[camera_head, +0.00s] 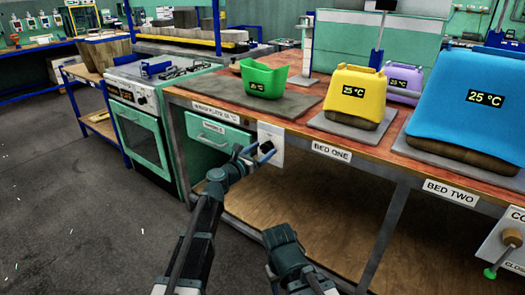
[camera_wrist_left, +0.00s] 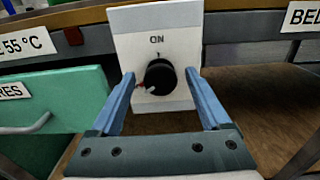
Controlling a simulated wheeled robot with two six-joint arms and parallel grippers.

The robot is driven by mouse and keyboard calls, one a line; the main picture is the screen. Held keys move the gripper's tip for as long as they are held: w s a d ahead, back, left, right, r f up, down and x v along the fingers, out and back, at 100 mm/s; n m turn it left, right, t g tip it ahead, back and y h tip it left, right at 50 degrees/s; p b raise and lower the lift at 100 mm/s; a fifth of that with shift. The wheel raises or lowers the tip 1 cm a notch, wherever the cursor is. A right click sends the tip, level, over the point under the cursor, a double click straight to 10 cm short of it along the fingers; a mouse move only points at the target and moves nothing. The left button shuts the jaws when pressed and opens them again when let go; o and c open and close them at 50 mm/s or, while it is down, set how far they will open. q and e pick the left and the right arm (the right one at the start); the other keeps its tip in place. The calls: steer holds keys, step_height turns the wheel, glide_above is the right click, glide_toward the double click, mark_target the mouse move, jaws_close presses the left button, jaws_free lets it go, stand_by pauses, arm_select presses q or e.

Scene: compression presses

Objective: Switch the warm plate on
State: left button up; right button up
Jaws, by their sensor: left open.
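The warm plate is a dark flat slab (camera_head: 213,93) on the bench's left end, above a "WARM PLATE 55 °C" label (camera_head: 215,113). Its pale switch box (camera_head: 275,133) is on the bench front. In the left wrist view the box face (camera_wrist_left: 122,28) carries the word "ON" above a round black knob (camera_wrist_left: 160,77). My right gripper's fingers are not visible.
A green tub (camera_head: 264,78) stands on the slab. A yellow press (camera_head: 355,95) and a blue one (camera_head: 475,90) stand further right. A green drawer (camera_head: 216,132) is left of the switch box, and a green oven (camera_head: 142,137) beyond. The lower shelf looks bare.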

arm_select(q)
steer(key=shift+d, duration=0.1)
jaws_close()
stand_by(0.4)
steer(key=shift+m, duration=0.3)
steer(key=m, duration=0.5)
steer(key=shift+m, duration=0.3)
steer(key=m, duration=0.5)
steer(key=shift+d+f, duration=0.1)
steer(key=m, duration=0.6)
steer(key=shift+s+f+m, duration=0.1)
steer(key=shift+f+m, duration=0.05)
steer(key=shift+m, duration=0.25)
steer(key=m, duration=0.5)
steer(key=shift+f+m+b, duration=0.1)
steer(key=shift+m+b, duration=0.2)
steer(key=shift+m, duration=0.1)
